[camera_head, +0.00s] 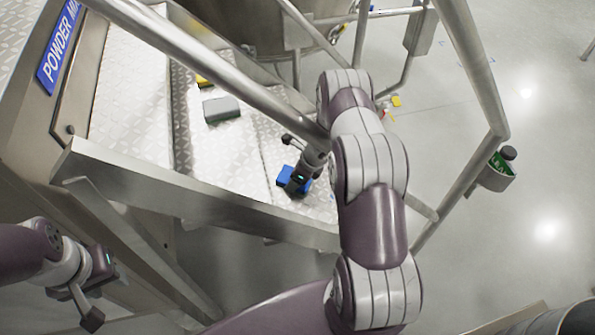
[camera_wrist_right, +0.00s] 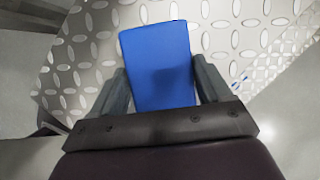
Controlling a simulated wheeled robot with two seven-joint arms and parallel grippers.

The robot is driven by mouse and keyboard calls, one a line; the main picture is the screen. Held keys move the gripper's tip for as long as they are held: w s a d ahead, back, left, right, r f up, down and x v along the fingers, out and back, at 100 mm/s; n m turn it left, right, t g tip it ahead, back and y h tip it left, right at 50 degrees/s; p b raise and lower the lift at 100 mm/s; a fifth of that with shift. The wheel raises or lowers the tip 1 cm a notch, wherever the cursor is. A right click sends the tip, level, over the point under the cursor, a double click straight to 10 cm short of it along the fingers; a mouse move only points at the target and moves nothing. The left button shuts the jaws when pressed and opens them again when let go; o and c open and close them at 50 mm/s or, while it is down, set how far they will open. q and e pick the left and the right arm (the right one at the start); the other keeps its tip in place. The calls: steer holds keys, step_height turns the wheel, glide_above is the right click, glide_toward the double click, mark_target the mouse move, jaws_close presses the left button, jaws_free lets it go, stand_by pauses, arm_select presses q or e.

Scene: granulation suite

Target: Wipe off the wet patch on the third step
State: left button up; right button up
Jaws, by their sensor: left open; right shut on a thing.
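The metal steps (camera_head: 258,160) have a raised diamond-plate surface. My right gripper (camera_head: 296,180) reaches down over the lowest visible tread and is shut on a blue pad (camera_head: 284,178). In the right wrist view the blue pad (camera_wrist_right: 158,50) sits between the two fingers, with diamond plate behind it. I cannot tell whether the pad touches the tread. I cannot make out a wet patch in either view; the arm and pad hide part of the tread. My left gripper (camera_head: 88,307) is open and empty at the lower left, outside the stair's side rail.
A grey block (camera_head: 221,109) and a yellow item (camera_head: 203,81) lie on a higher tread. Tubular handrails (camera_head: 215,70) cross above the steps. A holder with a green item (camera_head: 498,168) hangs on the right rail. Open floor (camera_head: 510,250) lies to the right.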

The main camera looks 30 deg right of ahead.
steer(key=shift+s+a+f, duration=0.1)
steer(key=shift+s+a, duration=0.05)
steer(key=shift+s, duration=0.05)
steer(key=shift+r, duration=0.2)
step_height(320, 180, up, 6)
steer(key=p, duration=0.5)
steer(key=shift+w+r, duration=0.15)
step_height(320, 180, up, 3)
steer(key=p, duration=0.2)
steer(key=shift+p, duration=0.3)
